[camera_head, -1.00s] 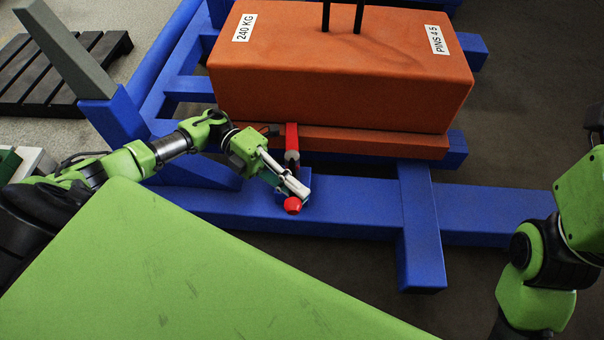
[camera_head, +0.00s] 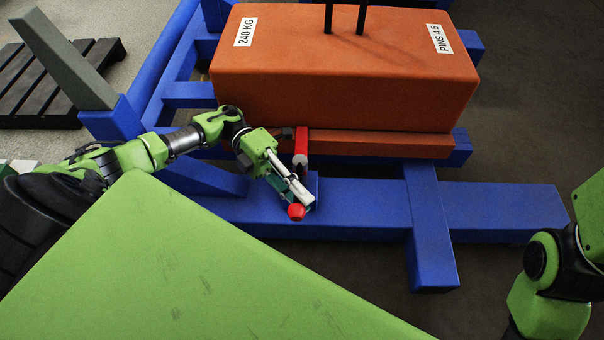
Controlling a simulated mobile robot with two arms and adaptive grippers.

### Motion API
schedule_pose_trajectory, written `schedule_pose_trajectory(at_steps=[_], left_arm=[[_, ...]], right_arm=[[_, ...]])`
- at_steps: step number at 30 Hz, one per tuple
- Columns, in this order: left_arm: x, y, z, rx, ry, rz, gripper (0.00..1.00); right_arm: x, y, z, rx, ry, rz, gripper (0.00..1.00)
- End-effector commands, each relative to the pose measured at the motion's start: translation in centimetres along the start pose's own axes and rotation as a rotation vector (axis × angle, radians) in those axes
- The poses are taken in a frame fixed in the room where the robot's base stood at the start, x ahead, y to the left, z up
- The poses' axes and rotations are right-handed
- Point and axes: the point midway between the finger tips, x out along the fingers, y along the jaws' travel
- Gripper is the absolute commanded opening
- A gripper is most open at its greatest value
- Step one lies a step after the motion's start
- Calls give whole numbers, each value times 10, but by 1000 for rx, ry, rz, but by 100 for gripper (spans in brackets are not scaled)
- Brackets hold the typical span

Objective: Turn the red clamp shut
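The red clamp (camera_head: 301,143) sits on the blue frame, in front of the orange counterweight. Its red upright part touches or stands close to the block's lower edge, and a red knob (camera_head: 296,212) shows at its near end. My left gripper (camera_head: 301,201) reaches in from the left and lies over the clamp between the upright part and the knob. Its fingers are at the clamp's handle just behind the knob. The fingers hide the middle of the clamp, and I cannot tell whether they grip it. My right arm shows at the right edge, with its gripper out of view.
The orange counterweight (camera_head: 345,85), labelled 240 KG and PINS 4 5, rests on the blue frame (camera_head: 380,212). A dark pallet (camera_head: 55,85) lies at the upper left. Bare floor (camera_head: 520,130) is free at the right.

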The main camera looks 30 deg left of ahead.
Motion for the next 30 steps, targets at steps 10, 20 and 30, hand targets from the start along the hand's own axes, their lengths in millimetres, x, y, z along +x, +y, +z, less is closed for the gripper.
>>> schedule_pose_trajectory(at_steps=[10,20,30], left_arm=[[0,1,-6,-2,18,-1,28],[-5,-41,-14,4,19,-3,32],[-12,-94,-26,2,20,-1,28]], right_arm=[[0,2,-1,1,2,13,47],[0,1,0,2,1,7,47],[1,1,0,2,1,6,47]])
